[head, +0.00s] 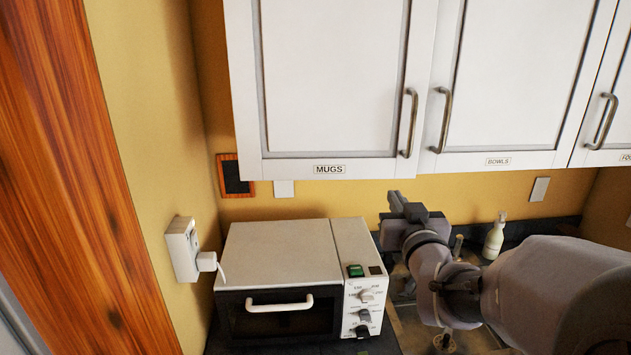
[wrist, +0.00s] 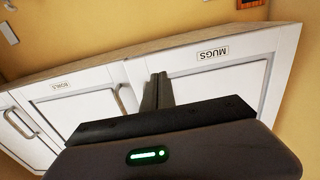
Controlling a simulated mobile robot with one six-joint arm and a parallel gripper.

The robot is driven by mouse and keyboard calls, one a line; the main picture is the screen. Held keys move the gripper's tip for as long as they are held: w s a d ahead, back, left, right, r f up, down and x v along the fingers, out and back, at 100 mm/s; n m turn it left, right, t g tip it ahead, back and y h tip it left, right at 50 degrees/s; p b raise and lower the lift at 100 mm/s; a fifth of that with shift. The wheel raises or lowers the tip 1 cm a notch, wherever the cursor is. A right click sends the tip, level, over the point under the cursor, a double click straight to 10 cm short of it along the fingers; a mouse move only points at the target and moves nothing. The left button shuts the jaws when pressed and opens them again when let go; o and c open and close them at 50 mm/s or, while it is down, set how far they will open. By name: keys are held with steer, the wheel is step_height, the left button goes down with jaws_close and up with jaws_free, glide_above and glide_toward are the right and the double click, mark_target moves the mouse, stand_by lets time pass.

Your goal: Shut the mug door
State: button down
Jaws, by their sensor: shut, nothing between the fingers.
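The mug door (head: 335,75) is a white cabinet door labelled MUGS, at the upper middle of the head view. It looks flush or nearly flush with the door beside it. Its metal handle (head: 409,122) is near its right edge. The door also shows upside down in the wrist view (wrist: 215,90). My gripper (head: 394,199) is shut and empty, just below the door's lower right corner in the head view. In the wrist view the fingers (wrist: 157,90) overlap the door near its handle side; its handle is hidden there. I cannot tell whether they touch it.
The bowls door (head: 520,80), with its own handle (head: 441,120), adjoins on the right. A white toaster oven (head: 275,255) stands below on the counter. A soap bottle (head: 494,238) stands behind my arm. A wall socket (head: 183,249) and wooden panel (head: 80,190) are at left.

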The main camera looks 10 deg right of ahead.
mark_target(382, 174)
steer(key=w, duration=0.3)
steer(key=w+d+p, duration=0.1)
steer(key=w, duration=0.6)
steer(key=shift+w+d, duration=0.1)
steer(key=shift+d, duration=0.15)
steer(key=shift+w+d+f, duration=0.1)
steer(key=shift+w+f, duration=0.05)
steer(key=shift+w, duration=0.15)
steer(key=shift+w+d+b, duration=0.15)
steer(key=shift+w+b, duration=0.6)
steer(key=shift+w, duration=0.1)
steer(key=shift+r, duration=0.4)
